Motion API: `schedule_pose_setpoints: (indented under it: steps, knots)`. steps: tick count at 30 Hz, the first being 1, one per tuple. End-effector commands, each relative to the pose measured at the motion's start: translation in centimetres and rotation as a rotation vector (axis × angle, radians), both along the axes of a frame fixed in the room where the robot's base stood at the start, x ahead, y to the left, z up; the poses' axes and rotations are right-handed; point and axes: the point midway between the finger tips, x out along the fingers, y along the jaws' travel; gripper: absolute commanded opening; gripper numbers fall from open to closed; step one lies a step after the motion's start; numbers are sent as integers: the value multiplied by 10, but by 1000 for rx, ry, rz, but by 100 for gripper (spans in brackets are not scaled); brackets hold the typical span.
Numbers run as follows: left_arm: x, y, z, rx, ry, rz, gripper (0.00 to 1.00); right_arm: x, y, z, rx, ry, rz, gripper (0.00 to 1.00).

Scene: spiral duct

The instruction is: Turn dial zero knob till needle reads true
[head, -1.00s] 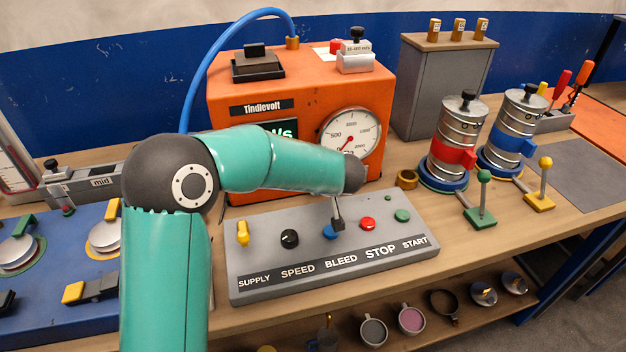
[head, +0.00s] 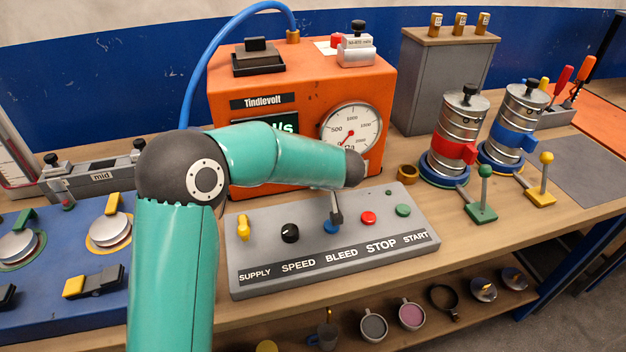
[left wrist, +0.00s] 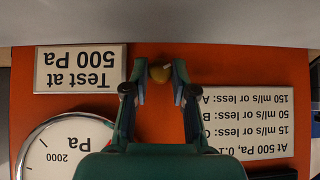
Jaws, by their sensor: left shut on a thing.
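The round white dial (head: 351,128) is on the front of the orange Tindlevolt machine (head: 310,85). Its red needle points to the lower left; my arm covers the low end of the scale. The dial (left wrist: 62,150) also shows in the left wrist view, upside down and cut off. My left gripper (left wrist: 160,74) has its two fingers closed on a small brass-coloured knob (left wrist: 160,73) on the orange front, between two white plates. In the head view my left arm hides the gripper and the knob. My right gripper is in neither current view.
A grey control box (head: 335,240) with buttons and a knob stands below my forearm. Two weighted cylinders (head: 452,135) and a green lever (head: 484,190) stand to the right. A blue panel (head: 60,265) is at left. The front right bench top has some clear wood.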

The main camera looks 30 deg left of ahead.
Motion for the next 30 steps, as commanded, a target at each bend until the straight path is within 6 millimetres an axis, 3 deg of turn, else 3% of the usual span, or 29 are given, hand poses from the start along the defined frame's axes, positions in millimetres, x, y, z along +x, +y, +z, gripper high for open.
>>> schedule_pose_setpoints:
  steps: [1,6,14,24,25,27,30]
  knots:
    - [3,-1,-5,16,7,-3,0,0,0,-14,0,0,0,40]
    - [5,-5,-7,112,123,-5,0,0,0,-42,0,1,0,40]
    - [6,-6,-3,273,317,-5,0,0,0,-50,0,0,0,40]
    - [6,-6,-1,290,337,-6,0,0,0,-50,0,0,0,40]
    - [6,-6,-1,290,337,-6,27,0,0,-50,0,0,0,40]
    - [6,-6,-1,290,337,-6,35,0,0,-50,0,0,0,40]
    - [6,-5,-1,290,338,-4,35,0,0,-50,0,0,0,40]
